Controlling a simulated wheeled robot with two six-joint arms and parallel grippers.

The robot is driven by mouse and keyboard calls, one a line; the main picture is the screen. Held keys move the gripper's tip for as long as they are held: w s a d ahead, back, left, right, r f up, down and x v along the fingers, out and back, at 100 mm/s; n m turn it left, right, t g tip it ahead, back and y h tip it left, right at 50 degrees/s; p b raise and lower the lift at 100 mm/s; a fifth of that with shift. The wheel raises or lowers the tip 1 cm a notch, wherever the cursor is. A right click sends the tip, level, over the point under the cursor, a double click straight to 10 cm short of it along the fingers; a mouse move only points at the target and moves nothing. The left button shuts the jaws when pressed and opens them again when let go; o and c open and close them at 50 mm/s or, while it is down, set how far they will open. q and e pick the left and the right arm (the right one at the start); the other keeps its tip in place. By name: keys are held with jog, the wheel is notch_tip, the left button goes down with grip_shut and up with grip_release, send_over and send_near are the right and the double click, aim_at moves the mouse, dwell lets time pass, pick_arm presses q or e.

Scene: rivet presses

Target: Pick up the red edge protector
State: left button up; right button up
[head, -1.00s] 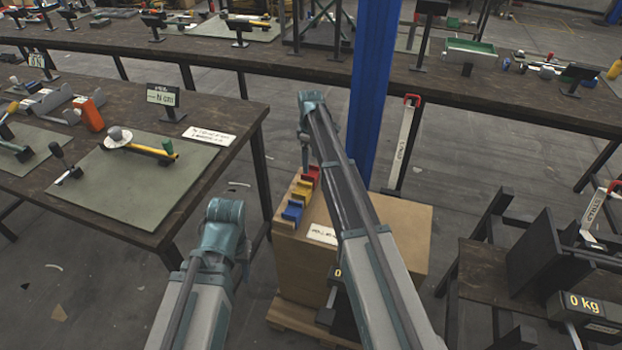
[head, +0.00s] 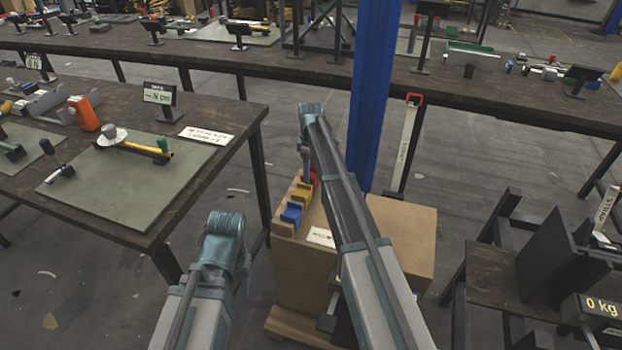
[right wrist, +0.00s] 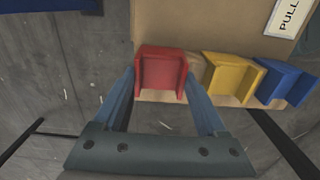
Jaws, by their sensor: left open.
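The red edge protector (right wrist: 161,72) is at the left end of a row of three on the cardboard box's edge. In the head view it (head: 314,178) is partly hidden by my right gripper (head: 305,177). In the right wrist view, the fingers of my right gripper (right wrist: 161,88) flank it, one on each side, with no clear gap; whether they press on it I cannot tell. It still sits level with the others. My left gripper (head: 241,278) is open and empty in front of the box, its fingers mostly hidden by its own arm.
A yellow (right wrist: 232,78) and a blue edge protector (right wrist: 285,83) stand close to the right of the red one in the wrist view. The cardboard box (head: 405,235) carries a label. A blue post (head: 373,110) rises just behind. A workbench (head: 225,160) is at left.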

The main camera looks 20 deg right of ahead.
jog(key=c, duration=0.6)
jog(key=shift+c, duration=0.2)
notch_tip(320, 180, up, 10)
jog(key=p, duration=1)
